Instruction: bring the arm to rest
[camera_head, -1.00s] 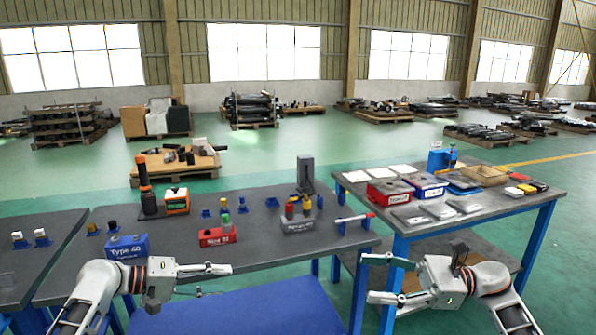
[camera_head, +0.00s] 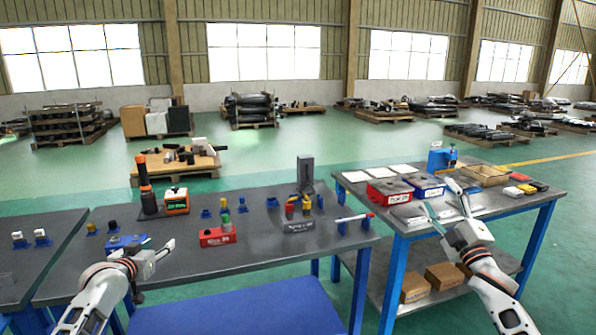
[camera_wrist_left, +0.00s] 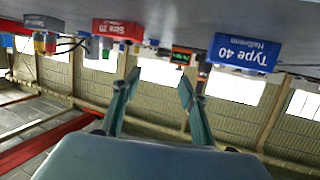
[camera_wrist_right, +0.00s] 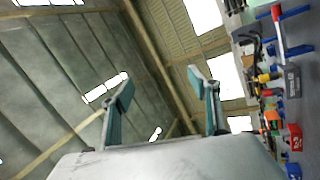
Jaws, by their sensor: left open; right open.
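My left gripper (camera_head: 160,250) is open and empty in the head view, over the front left of the grey table, in front of the blue Type 40 box. In the left wrist view its two fingers (camera_wrist_left: 160,92) stand apart with nothing between them. My right gripper (camera_head: 445,200) is open in front of the right table, overlapping its front part in the head view. In the right wrist view its fingers (camera_wrist_right: 160,92) are spread and empty, pointing toward the roof and wall.
The grey table (camera_head: 260,260) bears a blue Type 40 box (camera_wrist_left: 243,52), a red box (camera_head: 217,236) and a grey box (camera_head: 298,226). The right table (camera_head: 345,178) holds red and blue boxes and a wooden tray (camera_head: 482,175). Cardboard boxes (camera_head: 443,276) sit on its lower shelf.

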